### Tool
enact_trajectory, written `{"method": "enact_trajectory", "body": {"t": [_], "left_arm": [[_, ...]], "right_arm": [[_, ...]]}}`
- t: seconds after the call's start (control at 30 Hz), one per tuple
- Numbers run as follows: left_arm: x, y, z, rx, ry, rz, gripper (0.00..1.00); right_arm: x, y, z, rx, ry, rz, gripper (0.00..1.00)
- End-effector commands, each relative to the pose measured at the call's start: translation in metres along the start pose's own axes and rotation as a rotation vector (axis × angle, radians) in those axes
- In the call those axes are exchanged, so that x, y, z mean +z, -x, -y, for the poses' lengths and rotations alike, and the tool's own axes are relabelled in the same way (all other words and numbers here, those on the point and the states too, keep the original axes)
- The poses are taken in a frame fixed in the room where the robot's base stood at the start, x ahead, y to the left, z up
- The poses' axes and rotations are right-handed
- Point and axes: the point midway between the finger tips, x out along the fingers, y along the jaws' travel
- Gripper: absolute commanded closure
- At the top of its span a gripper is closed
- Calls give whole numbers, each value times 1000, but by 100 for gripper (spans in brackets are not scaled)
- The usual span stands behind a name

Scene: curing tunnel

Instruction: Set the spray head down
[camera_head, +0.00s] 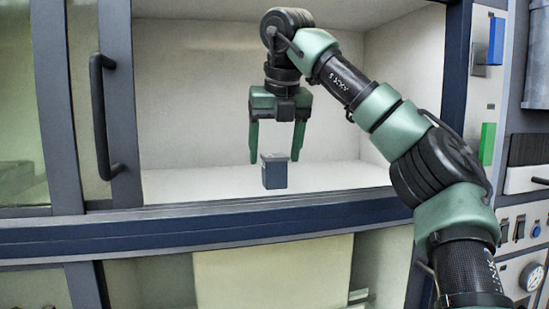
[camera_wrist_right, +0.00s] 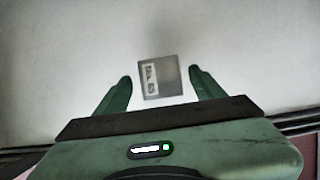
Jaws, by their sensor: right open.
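The spray head looks to be the small dark grey block (camera_head: 274,171), standing upright on the pale floor of the cabinet. In the right wrist view it is a grey block (camera_wrist_right: 161,78) with a pale label on its left part. My right gripper (camera_head: 276,160) is open and points straight down over the block. Its two green fingers are spread to the left and right of the block, with a visible gap on each side. In the right wrist view the fingertips (camera_wrist_right: 160,75) also stand apart from the block. My left gripper is not in view.
The cabinet's dark blue front sill (camera_head: 215,227) runs below the opening. A glazed door with a black handle (camera_head: 103,115) is on the left. A panel with a green block (camera_head: 487,143), switches and a gauge (camera_head: 531,276) is on the right. The cabinet floor around the block is clear.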

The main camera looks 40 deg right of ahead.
Motion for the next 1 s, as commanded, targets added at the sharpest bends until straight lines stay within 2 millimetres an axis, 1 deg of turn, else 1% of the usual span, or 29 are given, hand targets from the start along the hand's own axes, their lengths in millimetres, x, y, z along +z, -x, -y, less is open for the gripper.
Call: {"method": "enact_trajectory", "body": {"t": [0.03, 0.2, 0.3, 0.4, 1.0], "left_arm": [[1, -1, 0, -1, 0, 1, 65], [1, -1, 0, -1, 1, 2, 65], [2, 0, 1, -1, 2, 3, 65], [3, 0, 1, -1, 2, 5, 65], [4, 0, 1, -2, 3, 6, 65]], "right_arm": [[0, 11, 0, 0, -4, 7, 31], [0, 39, 0, 0, -4, 6, 31], [0, 50, 0, -1, -2, 3, 31], [0, 57, 0, 0, -2, 3, 31], [0, 58, 0, 1, -1, 1, 31]]}}
